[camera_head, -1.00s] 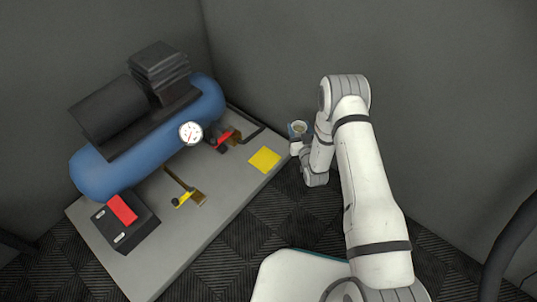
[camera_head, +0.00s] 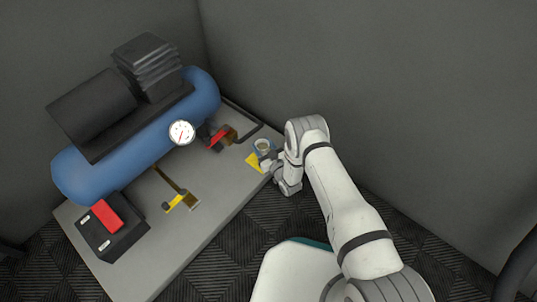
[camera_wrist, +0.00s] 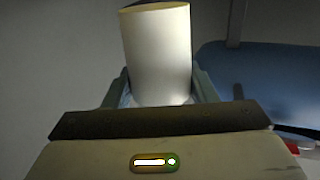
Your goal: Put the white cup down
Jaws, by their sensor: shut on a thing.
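The white cup (camera_wrist: 157,55) stands upright between the fingers of my gripper (camera_wrist: 160,92) in the wrist view. The gripper is shut on it. In the head view the cup (camera_head: 263,145) shows its open top, and my gripper (camera_head: 266,155) is at the right end of the grey bench. Whether the cup's base touches the bench or hangs above it cannot be told. A yellow square (camera_head: 254,163) lies on the bench just left of and below the cup, partly hidden by the gripper.
The grey bench (camera_head: 207,232) carries a blue tank (camera_head: 135,143) with black machinery and a gauge (camera_head: 182,132). A red-handled part (camera_head: 219,139), a yellow-handled valve (camera_head: 178,203) and a black box with a red top (camera_head: 110,228) also stand there. Dark walls rise behind.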

